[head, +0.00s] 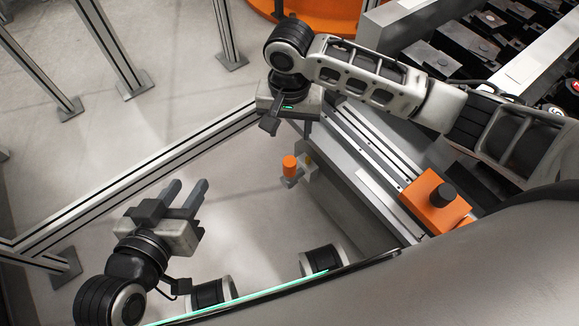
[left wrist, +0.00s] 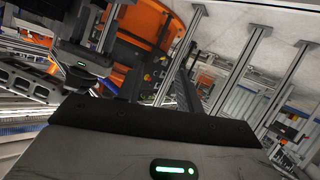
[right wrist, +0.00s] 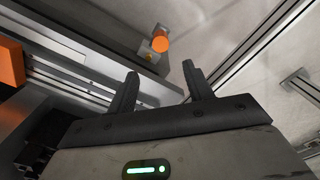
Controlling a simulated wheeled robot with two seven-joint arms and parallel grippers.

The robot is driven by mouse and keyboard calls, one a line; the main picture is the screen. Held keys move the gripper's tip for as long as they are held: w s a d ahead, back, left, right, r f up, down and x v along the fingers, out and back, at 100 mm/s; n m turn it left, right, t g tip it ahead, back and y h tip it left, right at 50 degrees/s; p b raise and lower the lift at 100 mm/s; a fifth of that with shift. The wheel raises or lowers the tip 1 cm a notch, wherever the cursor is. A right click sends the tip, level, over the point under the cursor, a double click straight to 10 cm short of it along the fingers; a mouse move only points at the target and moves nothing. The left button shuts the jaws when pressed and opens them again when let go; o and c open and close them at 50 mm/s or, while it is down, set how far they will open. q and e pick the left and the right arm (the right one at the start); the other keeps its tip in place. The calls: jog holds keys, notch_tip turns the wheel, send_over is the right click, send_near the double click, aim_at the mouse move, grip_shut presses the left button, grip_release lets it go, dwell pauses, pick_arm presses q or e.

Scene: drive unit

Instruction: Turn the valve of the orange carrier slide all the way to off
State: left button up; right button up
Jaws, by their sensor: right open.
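An orange cylindrical knob (head: 289,163) on a small brass-coloured fitting projects from the side of the grey rail structure. It also shows in the right wrist view (right wrist: 161,40), ahead of the fingers. An orange block with a black knob (head: 432,197) sits on the rail at the right; I cannot tell which of these is the slide's valve. My right gripper (head: 289,128) is open and empty, above and behind the orange knob, apart from it. My left gripper (head: 189,183) is open and empty, low at the left, away from the knob.
The grey rail structure (head: 375,150) runs diagonally at the right. A metal profile (head: 150,180) crosses the floor behind my left gripper. Upright posts (head: 228,35) and an orange round base (head: 320,15) stand farther back. Floor between the grippers is clear.

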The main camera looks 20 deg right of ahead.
aim_at(290, 161)
notch_tip(290, 161, down, 14)
jog(key=b, duration=0.6)
jog(key=shift+r, duration=0.2)
jog(key=shift+f+b, duration=0.35)
jog(key=shift+f, duration=0.25)
pick_arm(q)
jog(key=d+r+n+t+h, duration=0.1)
jog(key=d+r+t+h, duration=0.1)
jog(key=shift+w+r+n+h, duration=0.2)
jog(key=shift+r+n+h, duration=0.1)
jog(key=shift+r+n, duration=0.1)
pick_arm(e)
jog(key=shift+c, duration=0.3)
jog(key=c, duration=1)
pick_arm(q)
jog(key=shift+r, duration=0.1)
pick_arm(e)
grip_shut()
